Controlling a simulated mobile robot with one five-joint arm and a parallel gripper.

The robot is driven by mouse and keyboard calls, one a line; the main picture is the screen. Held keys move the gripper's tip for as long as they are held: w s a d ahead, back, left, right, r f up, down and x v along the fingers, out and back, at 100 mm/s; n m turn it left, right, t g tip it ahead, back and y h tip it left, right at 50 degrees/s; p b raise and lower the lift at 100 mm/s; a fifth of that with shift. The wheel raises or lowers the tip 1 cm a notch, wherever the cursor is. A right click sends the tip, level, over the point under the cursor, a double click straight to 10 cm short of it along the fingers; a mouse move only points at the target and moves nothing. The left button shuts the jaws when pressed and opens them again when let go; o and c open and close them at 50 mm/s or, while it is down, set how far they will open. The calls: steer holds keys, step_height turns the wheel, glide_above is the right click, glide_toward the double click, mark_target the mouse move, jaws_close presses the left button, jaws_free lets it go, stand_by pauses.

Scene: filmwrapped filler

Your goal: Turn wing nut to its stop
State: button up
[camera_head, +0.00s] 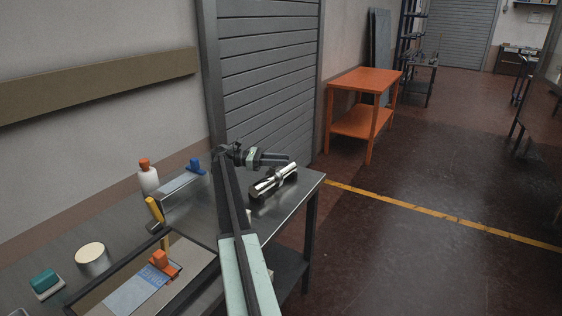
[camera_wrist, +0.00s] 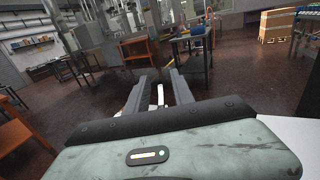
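I cannot clearly make out a wing nut in either view. A shiny silver cylindrical piece on a dark block (camera_head: 275,181) lies near the far end of the metal bench (camera_head: 226,212). My gripper (camera_head: 276,159) is above and just behind this piece in the head view, pointing right. In the wrist view my gripper (camera_wrist: 159,82) shows two dark fingers held apart. A narrow pale strip shows between them, and I cannot tell what it is. Nothing is visibly gripped.
A framed tray (camera_head: 112,268) with an orange part (camera_head: 160,259) lies at the bench's near end. A white bottle with an orange cap (camera_head: 148,177), a round tin (camera_head: 93,258) and a teal block (camera_head: 45,281) stand nearby.

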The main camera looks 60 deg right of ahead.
step_height(320, 180, up, 4)
steer(key=p, duration=0.3)
steer(key=shift+f+p, duration=0.1)
steer(key=shift+p, duration=0.3)
steer(key=s+a+r+p, duration=0.1)
steer(key=s+a, duration=0.7)
steer(key=a, duration=0.5)
steer(key=shift+s+a, duration=0.2)
steer(key=shift+s, duration=0.2)
steer(key=shift+r, duration=0.1)
